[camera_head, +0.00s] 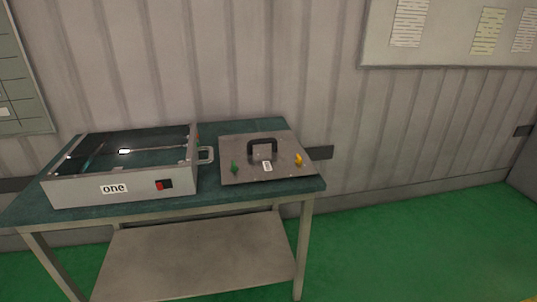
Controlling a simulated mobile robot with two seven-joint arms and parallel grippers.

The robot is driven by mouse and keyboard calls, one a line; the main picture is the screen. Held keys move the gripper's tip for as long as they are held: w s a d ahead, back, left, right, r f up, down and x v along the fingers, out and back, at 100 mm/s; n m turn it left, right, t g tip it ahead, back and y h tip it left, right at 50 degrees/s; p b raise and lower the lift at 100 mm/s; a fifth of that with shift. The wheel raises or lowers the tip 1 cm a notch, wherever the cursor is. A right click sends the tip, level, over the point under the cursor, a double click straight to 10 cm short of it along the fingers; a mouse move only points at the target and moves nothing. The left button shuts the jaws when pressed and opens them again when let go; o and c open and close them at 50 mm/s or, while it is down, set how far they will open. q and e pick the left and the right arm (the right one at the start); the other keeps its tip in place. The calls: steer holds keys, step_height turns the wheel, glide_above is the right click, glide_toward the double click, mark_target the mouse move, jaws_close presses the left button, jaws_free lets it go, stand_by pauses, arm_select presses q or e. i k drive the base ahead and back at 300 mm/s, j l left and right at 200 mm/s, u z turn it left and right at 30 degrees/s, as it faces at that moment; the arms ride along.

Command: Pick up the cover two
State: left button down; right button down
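A flat grey square cover (240,174) lies on the right part of the table's green top. It has a black arched handle (263,147) near its middle. A small white label sits in front of the handle, and its text is too small to read. Neither of my grippers is in the head view.
A grey box (140,193) labelled "one" stands left of the cover, with a dark glassy top, a red switch and a side handle. The table (258,127) has a lower shelf (200,255). A corrugated wall stands behind. The green floor at right is clear.

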mark_target(271, 156)
steer(key=j+z, duration=0.1)
steer(key=z, duration=0.65)
steer(key=j+z, duration=0.85)
steer(key=k+j+z, duration=0.1)
steer(key=j, duration=0.25)
steer(key=k+j, duration=0.15)
steer(key=j, duration=0.15)
steer(key=k+j+z, duration=0.15)
steer(key=j, duration=0.2)
steer(key=k+j, duration=0.1)
steer(key=j, duration=0.2)
steer(key=z, duration=0.05)
